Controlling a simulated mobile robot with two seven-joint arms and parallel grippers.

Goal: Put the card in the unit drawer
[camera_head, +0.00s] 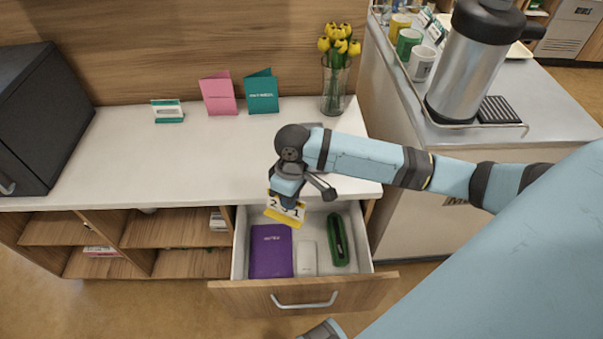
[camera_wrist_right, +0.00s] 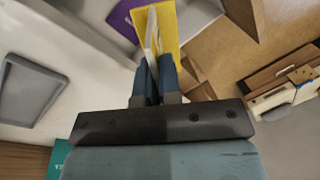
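The card (camera_head: 285,209), white and yellow with the digits "231", hangs tilted from my right gripper (camera_head: 288,194), above the back of the open unit drawer (camera_head: 303,292). In the right wrist view the yellow card (camera_wrist_right: 165,30) is pinched between the two dark blue fingers of my right gripper (camera_wrist_right: 155,85). The drawer is pulled out, with a wooden front and a metal handle. It holds a purple notebook (camera_head: 270,252), a white box (camera_head: 306,258) and a green case (camera_head: 339,240). My left gripper is not in view.
The white countertop (camera_head: 130,165) lies behind the drawer. On it stand a pink card (camera_head: 218,94), a teal card (camera_head: 262,92), a small green-white holder (camera_head: 168,111) and a vase of yellow tulips (camera_head: 335,80). A black cabinet (camera_head: 40,115) is at left. A steel urn (camera_head: 473,70) stands right.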

